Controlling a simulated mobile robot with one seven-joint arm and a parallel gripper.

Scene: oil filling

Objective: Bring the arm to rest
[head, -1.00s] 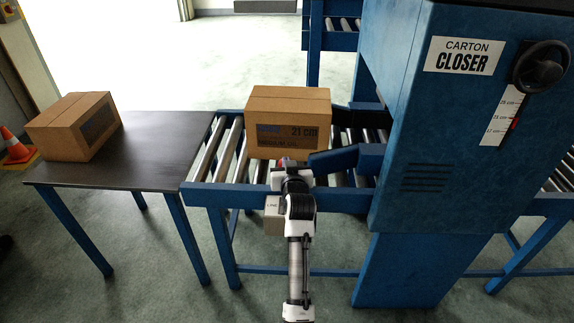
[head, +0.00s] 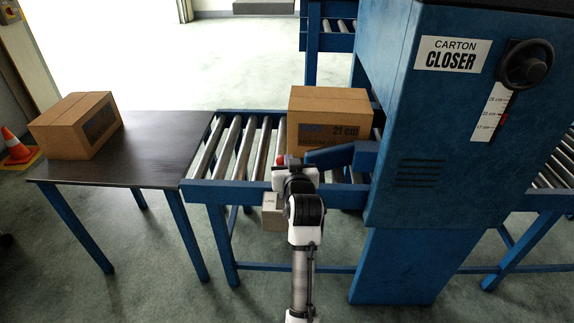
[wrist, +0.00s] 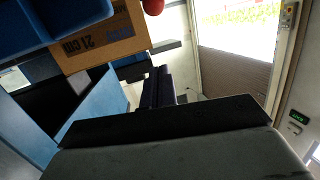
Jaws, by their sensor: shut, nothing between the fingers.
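My gripper (wrist: 158,88) shows in the wrist view as a dark pair of fingers, shut with nothing between them. In the head view my arm reaches up from the bottom to the front rail of the roller conveyor (head: 228,190); the fingertips are hard to make out there. A small box marked LINE (head: 270,212) hangs at the rail, left of my wrist. A red rounded knob (head: 281,133) shows just above my wrist; it also shows in the wrist view (wrist: 153,5).
A carton marked 21 cm (head: 330,122) sits on the rollers at the blue carton closer (head: 420,150), beside a blue guide (head: 335,158). Another carton (head: 75,125) stands on the dark table (head: 165,150) at left. An orange cone (head: 15,147) stands on the floor.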

